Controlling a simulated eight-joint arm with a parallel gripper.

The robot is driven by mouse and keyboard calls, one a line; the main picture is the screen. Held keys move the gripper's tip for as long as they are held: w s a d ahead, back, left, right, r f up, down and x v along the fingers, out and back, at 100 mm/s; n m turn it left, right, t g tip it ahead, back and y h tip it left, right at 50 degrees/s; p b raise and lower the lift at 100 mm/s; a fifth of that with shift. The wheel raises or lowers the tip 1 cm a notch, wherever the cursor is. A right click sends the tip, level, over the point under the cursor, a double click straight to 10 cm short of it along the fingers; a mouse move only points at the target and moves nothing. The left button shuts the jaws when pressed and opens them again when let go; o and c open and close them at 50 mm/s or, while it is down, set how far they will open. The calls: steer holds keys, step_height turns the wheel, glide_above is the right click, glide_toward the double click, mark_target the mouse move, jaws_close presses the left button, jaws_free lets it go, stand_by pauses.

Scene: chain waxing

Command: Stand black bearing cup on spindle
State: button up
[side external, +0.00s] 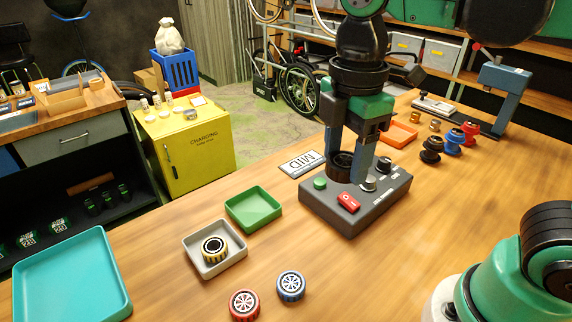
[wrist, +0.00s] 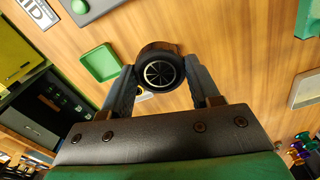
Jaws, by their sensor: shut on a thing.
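My gripper (side external: 357,165) points down above or near the dark grey machine base (side external: 350,212). Its two fingers are shut on the sides of the black bearing cup (side external: 342,163). In the wrist view the cup (wrist: 160,73) sits between the fingertips (wrist: 163,86), with a spoked round face towards the camera. I cannot pick out the spindle for certain; a short grey stub (side external: 369,183) stands on the base beside the fingers. I cannot tell the gap between cup and base.
The base has a green button (side external: 320,183) and red switch (side external: 349,201). A grey tray (side external: 234,261) holds a yellow-and-black cup (side external: 214,248), beside a green tray (side external: 254,210). Red (side external: 244,305) and blue (side external: 291,286) cups lie in front. Spools (side external: 431,150) stand at the right.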

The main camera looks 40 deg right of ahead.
steer(key=w+d+r, duration=0.4)
steer(key=d, duration=0.3)
step_height(320, 180, up, 3)
glide_above(369, 178)
step_height(369, 178, down, 19)
steer(key=shift+f, duration=0.2)
steer(key=shift+f, duration=0.1)
steer(key=o, duration=1.3)
steer(key=shift+c, duration=0.2)
